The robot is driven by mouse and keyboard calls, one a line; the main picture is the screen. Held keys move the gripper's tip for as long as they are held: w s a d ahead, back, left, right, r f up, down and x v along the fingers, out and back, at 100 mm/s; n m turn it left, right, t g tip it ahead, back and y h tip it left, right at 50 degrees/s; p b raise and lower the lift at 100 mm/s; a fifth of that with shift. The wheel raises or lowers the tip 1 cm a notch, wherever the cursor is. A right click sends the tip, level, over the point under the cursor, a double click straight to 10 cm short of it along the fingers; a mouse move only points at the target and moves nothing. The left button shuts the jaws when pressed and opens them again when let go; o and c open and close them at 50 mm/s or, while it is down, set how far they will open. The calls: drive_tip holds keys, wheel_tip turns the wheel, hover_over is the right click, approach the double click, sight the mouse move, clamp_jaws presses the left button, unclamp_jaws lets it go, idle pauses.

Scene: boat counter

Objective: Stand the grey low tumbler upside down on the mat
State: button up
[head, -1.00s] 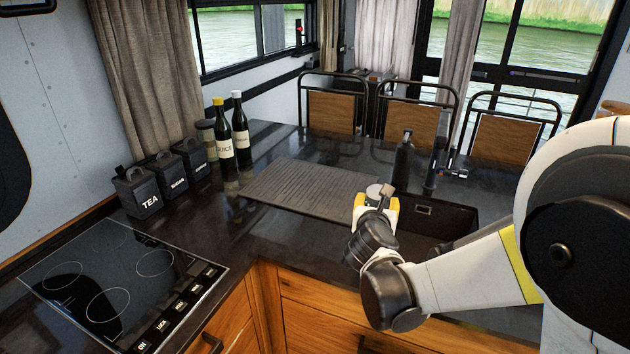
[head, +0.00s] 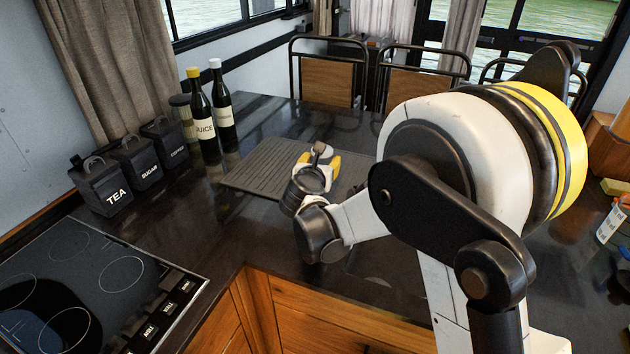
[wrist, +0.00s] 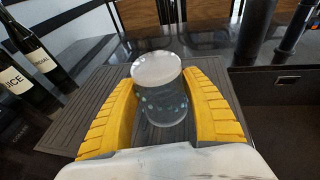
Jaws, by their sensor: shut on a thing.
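The grey tumbler (wrist: 160,88) stands between the two yellow fingers of my gripper (wrist: 162,105) in the wrist view. It is see-through, with a pale round face on top; I cannot tell for sure whether that face is its base or its mouth. In the head view my gripper (head: 318,170) is over the right part of the grey ribbed mat (head: 262,165) and mostly hides the tumbler. The mat also shows in the wrist view (wrist: 75,120) below and around the tumbler. I cannot tell whether the tumbler touches the mat.
A juice bottle (head: 203,125) and a second dark bottle (head: 222,105) stand beyond the mat's left end. Tea (head: 103,190), sugar and coffee canisters line the wall. A hob (head: 90,280) is at the lower left. Sink (wrist: 282,92) and tap show right in the wrist view.

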drive_tip(key=shift+w+a+f, duration=0.2)
drive_tip(key=shift+a+f, duration=0.1)
drive_tip(key=shift+a, duration=0.15)
drive_tip(key=shift+w+a+f, duration=0.15)
drive_tip(key=shift+a+f, duration=0.1)
drive_tip(key=shift+a, duration=0.15)
drive_tip(key=shift+f+b, duration=1.15)
drive_tip(key=shift+f, duration=0.85)
drive_tip(key=shift+f, duration=0.1)
drive_tip(key=o, duration=1.3)
